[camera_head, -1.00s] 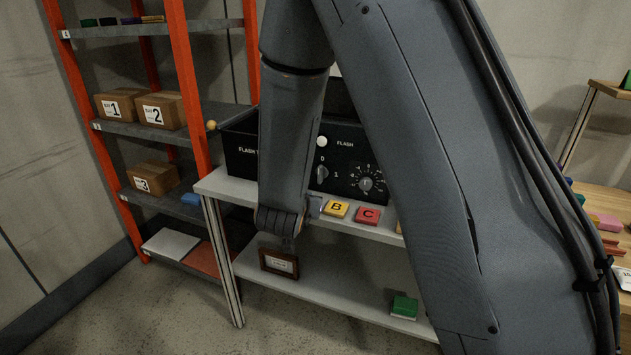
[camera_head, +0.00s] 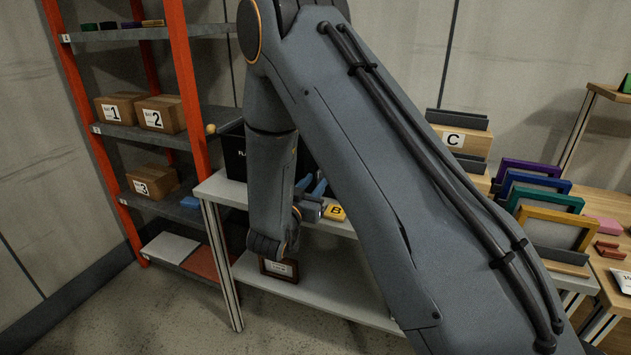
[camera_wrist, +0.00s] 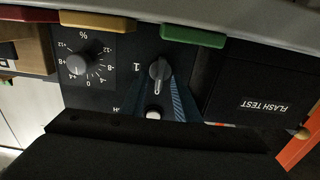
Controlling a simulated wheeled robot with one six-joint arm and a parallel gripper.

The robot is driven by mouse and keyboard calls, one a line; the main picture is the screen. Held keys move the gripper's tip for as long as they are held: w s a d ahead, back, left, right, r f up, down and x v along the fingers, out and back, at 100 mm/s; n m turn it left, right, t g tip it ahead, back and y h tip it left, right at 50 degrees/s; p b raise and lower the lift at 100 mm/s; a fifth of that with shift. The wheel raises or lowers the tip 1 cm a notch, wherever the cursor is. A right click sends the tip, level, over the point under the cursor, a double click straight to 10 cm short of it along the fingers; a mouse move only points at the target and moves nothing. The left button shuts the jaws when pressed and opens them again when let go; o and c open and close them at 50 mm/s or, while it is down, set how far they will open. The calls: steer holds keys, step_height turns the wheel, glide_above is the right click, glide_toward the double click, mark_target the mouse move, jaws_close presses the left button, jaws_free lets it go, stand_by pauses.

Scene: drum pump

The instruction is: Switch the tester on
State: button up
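The tester (camera_wrist: 115,55) is a black panel, seen upside down in the wrist view. Its switch (camera_wrist: 160,71) is a dark rotary knob with a "1" beside it. The knob's pale pointer line points down in that view, away from the "1"; the "0" is hidden. A white round button or lamp (camera_wrist: 153,114) sits below the switch in the picture. My gripper (camera_wrist: 160,85) is open, with its blue fingers on either side of the switch; I cannot tell whether they touch it. In the head view my gripper (camera_head: 312,186) is over the shelf and my arm hides the tester.
A percent dial (camera_wrist: 78,65) is beside the switch. Green (camera_wrist: 193,37) and yellow (camera_wrist: 97,22) blocks lie along the shelf edge. A black FLASH TEST bin (camera_wrist: 262,95) stands on the other side. An orange-framed rack (camera_head: 188,90) stands left, framed panels (camera_head: 545,200) right.

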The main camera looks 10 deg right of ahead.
steer(key=shift+w+d, duration=0.3)
steer(key=shift+w, duration=0.15)
steer(key=shift+c, duration=0.2)
jaws_close()
